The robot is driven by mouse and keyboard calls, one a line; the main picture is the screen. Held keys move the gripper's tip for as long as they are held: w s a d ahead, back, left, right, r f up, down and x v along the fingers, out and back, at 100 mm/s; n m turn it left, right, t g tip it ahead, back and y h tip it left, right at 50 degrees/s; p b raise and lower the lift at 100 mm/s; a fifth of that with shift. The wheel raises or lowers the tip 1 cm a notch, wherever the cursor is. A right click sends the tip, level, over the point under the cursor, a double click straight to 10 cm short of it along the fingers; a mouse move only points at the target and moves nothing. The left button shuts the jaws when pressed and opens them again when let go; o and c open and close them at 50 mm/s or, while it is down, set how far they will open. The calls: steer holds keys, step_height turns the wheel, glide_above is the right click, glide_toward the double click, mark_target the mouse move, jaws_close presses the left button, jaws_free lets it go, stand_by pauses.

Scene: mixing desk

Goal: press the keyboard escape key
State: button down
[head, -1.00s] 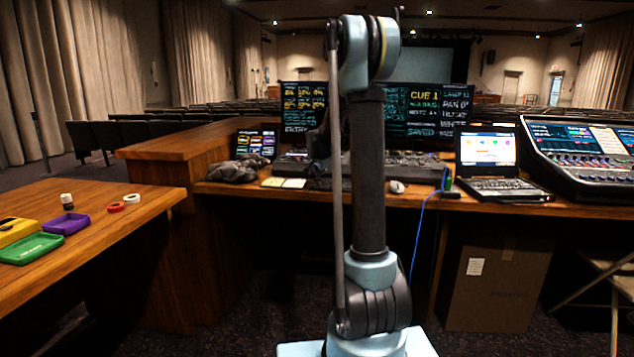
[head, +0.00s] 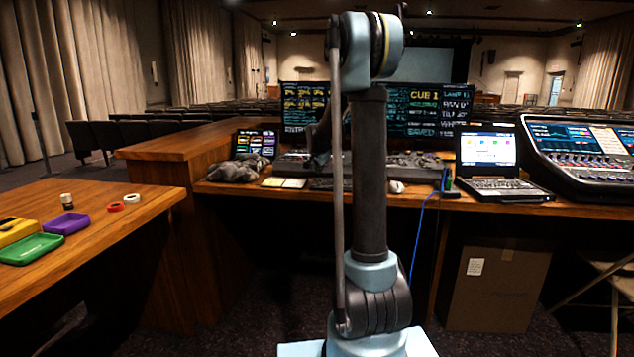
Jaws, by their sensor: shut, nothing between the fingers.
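A dark keyboard (head: 320,184) lies near the front edge of the desk, largely hidden behind my arm. Its left end shows beside the pale notes, but single keys, the escape key among them, are too small to make out. My gripper (head: 314,160) shows as a dark shape just left of my upright arm link, partly hidden by it. It appears shut and empty, above and behind the keyboard in the picture. I cannot tell its exact height or whether it touches anything.
Pale notes (head: 283,183) and a crumpled grey cloth (head: 236,169) lie left of the keyboard. A mouse (head: 396,187), a laptop (head: 488,165) and a mixing console (head: 580,150) stand to the right. Monitors (head: 430,108) stand behind. A cardboard box (head: 497,285) is under the desk.

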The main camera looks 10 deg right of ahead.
steer(key=shift+r, duration=2.15)
steer(key=shift+s, duration=0.35)
steer(key=s+f+n+g, duration=0.2)
steer(key=s+n, duration=0.1)
steer(key=s, duration=1.2)
steer(key=s+f+n+g, duration=0.2)
steer(key=s+n, duration=0.1)
steer(key=s, duration=1.2)
steer(key=s+f+n+g, duration=0.1)
steer(key=s+f, duration=0.3)
steer(key=s, duration=0.4)
steer(key=s+f+n+g+y, duration=0.1)
steer(key=s+f+n, duration=0.1)
steer(key=s+f, duration=0.3)
steer(key=s+a+f+n+y, duration=0.1)
steer(key=s+f, duration=0.3)
steer(key=s, duration=0.8)
steer(key=shift+s+f+n+g, duration=0.25)
steer(key=shift+n+g, duration=0.15)
steer(key=shift+n, duration=0.4)
steer(key=shift+a, duration=0.1)
